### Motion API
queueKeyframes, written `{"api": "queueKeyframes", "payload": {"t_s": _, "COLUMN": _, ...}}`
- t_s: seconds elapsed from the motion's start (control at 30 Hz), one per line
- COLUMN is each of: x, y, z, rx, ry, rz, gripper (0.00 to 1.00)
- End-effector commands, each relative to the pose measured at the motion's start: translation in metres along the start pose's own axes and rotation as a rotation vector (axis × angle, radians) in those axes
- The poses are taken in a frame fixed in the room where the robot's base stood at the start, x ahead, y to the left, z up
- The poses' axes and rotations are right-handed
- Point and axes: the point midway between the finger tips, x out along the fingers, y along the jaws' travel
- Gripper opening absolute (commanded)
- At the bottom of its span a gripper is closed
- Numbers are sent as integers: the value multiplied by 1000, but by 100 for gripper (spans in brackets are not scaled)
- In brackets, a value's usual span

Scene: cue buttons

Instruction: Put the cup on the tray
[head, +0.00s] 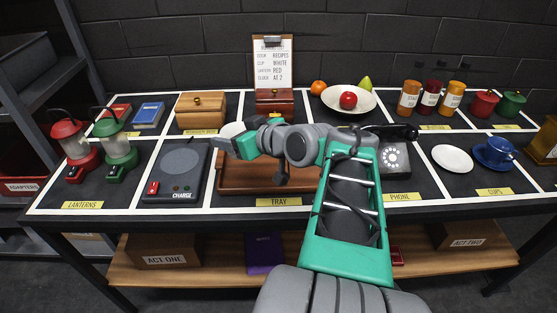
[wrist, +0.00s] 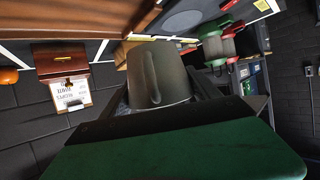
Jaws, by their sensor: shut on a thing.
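The white cup (head: 232,130) is held up over the back left of the tray, partly hidden by my gripper. My gripper (head: 234,140) is shut on it. In the wrist view the cup (wrist: 160,75) fills the middle, looks grey in shadow and shows its handle. The brown wooden tray (head: 228,184) lies at the front middle of the table, partly hidden by my arm; its edge shows in the wrist view (wrist: 80,20). I cannot tell the gap between cup and tray.
A charging pad (head: 177,172) and two lanterns (head: 74,143) stand left of the tray. A telephone (head: 392,158), a white saucer (head: 452,159) and a blue cup (head: 496,151) are to the right. Behind stand a wooden box (head: 200,110), a clipboard (head: 272,62) and a fruit bowl (head: 335,99).

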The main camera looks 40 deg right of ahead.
Motion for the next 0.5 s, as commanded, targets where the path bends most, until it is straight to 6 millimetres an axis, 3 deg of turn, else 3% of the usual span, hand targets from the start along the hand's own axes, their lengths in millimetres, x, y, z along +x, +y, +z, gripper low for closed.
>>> {"api": "queueKeyframes", "payload": {"t_s": 0.03, "x": -16, "y": 30, "z": 6, "rx": 24, "ry": -1, "rz": 46, "gripper": 24}}
{"api": "queueKeyframes", "payload": {"t_s": 0.2, "x": -82, "y": 108, "z": 32, "rx": 77, "ry": 4, "rz": 164, "gripper": 24}}
{"api": "queueKeyframes", "payload": {"t_s": 0.3, "x": -122, "y": 136, "z": 47, "rx": 96, "ry": 13, "rz": 222, "gripper": 24}}
{"api": "queueKeyframes", "payload": {"t_s": 0.4, "x": -151, "y": 152, "z": 57, "rx": 105, "ry": 21, "rz": 262, "gripper": 24}}
{"api": "queueKeyframes", "payload": {"t_s": 0.5, "x": -165, "y": 158, "z": 62, "rx": 109, "ry": 25, "rz": 279, "gripper": 24}}
